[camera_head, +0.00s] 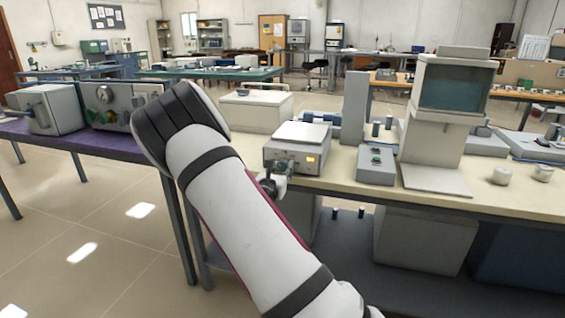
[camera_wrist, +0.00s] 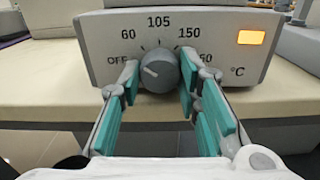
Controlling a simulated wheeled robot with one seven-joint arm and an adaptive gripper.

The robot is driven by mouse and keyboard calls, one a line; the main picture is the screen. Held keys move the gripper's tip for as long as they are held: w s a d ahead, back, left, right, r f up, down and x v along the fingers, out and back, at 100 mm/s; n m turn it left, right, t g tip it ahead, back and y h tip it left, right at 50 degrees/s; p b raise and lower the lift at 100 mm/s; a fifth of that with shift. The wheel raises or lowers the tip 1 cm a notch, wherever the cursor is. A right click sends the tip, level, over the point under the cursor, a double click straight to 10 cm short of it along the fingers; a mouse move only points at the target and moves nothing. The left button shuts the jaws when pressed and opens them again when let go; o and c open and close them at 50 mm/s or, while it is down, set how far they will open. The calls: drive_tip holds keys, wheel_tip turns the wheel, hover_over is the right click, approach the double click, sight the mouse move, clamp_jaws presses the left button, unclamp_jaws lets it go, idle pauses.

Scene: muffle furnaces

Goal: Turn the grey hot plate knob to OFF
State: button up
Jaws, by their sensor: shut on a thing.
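The grey hot plate (camera_head: 283,156) stands at the front edge of the cream bench, with a pale square top. In the wrist view its front panel (camera_wrist: 98,48) shows a dial marked OFF, 60, 105, 150 and a partly covered last number, in °C. The round grey knob (camera_wrist: 158,71) sits in the middle of the dial. Its white mark seems to point up and left, between OFF and 60. My gripper (camera_wrist: 159,74) has its teal-padded fingers on both sides of the knob, shut on it. In the head view my gripper (camera_head: 272,185) is partly hidden by my arm.
An orange lamp (camera_wrist: 251,38) glows on the panel's right. A grey box (camera_head: 376,164) and a large instrument with a dark screen (camera_head: 452,88) stand to the right. A white box (camera_head: 256,108) stands behind left. Open floor lies left of the bench.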

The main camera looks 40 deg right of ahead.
drive_tip(key=n+p, duration=0.3)
drive_tip(key=shift+r+p, duration=0.15)
drive_tip(key=shift+p, duration=0.25)
drive_tip(key=shift+n+p, duration=0.9)
drive_tip(key=shift+f+n, duration=0.2)
drive_tip(key=shift+n, duration=0.1)
drive_tip(key=o, duration=1.1)
drive_tip(key=shift+o, duration=0.2)
drive_tip(key=v, duration=1.2)
